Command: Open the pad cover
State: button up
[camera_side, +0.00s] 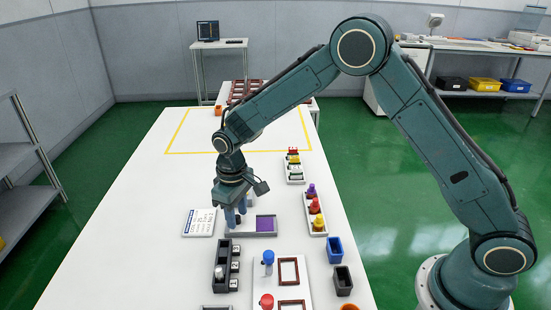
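The pad is a low grey tray (250,234) on the white table, with a bare purple surface (266,224) showing in its right part. My gripper (236,219) points down over the left end of the tray. A small dark piece shows at its fingertips; I cannot tell whether it is the cover's knob or whether the fingers touch it. The fingers and wrist hide much of the tray's left part, and the cover cannot be clearly made out there.
A printed card (199,222) lies left of the tray. A dark block holder (221,266) and a white board with a blue-topped stamp (268,262) stand in front. A tray of colored pieces (314,211) is to the right. The yellow-outlined area (270,137) behind looks clear.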

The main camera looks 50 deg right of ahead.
aim_at(240, 217)
notch_tip(240, 217, up, 14)
jog(key=shift+f, duration=0.2)
dwell(0.4)
jog(key=s+d+r+m+t, duration=0.1)
jog(key=s+d+r+t, duration=0.1)
jog(key=s+d+r, duration=0.35)
jog(key=s+d+r+m+t, duration=0.1)
jog(key=s+d+r, duration=0.2)
jog(key=s+r, duration=0.55)
jog(key=s+d+f+t, duration=0.1)
jog(key=s+d+f, duration=0.1)
jog(key=s, duration=0.6)
jog(key=s+d+f+m+t, duration=0.1)
jog(key=s+d+f, duration=0.1)
jog(key=s, duration=0.6)
jog(key=shift+s+d+m+t, duration=0.3)
